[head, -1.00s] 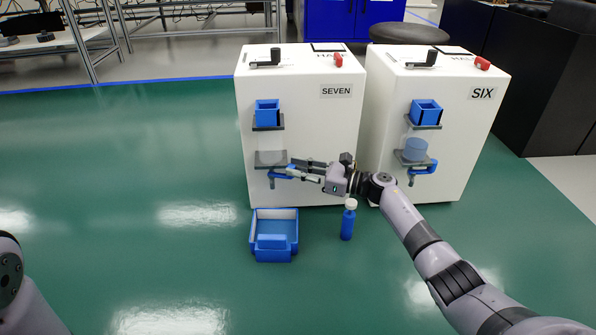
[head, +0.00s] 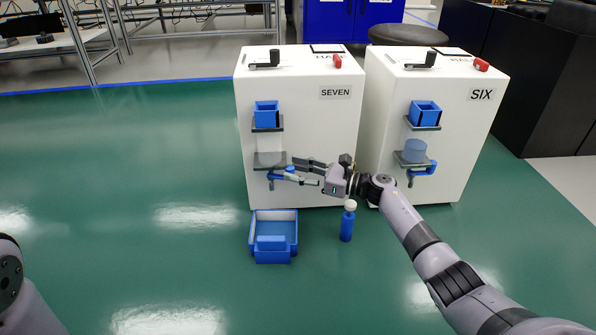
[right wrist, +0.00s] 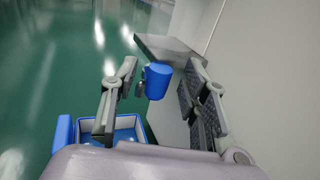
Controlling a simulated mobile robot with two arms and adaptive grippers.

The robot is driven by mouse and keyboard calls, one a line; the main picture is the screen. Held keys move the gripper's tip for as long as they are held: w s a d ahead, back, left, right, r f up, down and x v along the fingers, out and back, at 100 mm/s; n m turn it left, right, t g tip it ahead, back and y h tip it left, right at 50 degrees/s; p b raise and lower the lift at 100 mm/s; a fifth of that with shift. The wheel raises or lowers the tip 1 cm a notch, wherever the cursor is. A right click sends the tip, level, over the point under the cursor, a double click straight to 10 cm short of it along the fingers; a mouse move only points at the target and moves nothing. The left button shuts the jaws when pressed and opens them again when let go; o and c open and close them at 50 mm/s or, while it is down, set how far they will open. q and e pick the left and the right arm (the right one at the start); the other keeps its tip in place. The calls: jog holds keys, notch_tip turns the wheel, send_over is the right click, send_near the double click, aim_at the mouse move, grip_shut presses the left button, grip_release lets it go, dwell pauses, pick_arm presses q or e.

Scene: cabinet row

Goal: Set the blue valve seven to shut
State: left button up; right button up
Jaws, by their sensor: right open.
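The white cabinet marked SEVEN (head: 335,125) carries a blue valve (head: 276,176) low on its front, under a small grey shelf. My right gripper (head: 296,172) is open at this valve, reaching in from the right. In the right wrist view, the valve's blue handle (right wrist: 157,80) shows between the two spread fingers (right wrist: 160,98), apart from both as far as I can see. The fingers partly cover the valve in the head view, so its exact turn is hard to tell. My left gripper is out of view.
A blue bin (head: 274,215) stands on the floor below the valve. A blue bottle with a white cap (head: 347,225) stands to its right. Cabinet SIX (head: 455,130), with its own blue valve (head: 425,168), is close on the right. The green floor at left is clear.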

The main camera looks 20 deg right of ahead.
jog(key=v, duration=1.2)
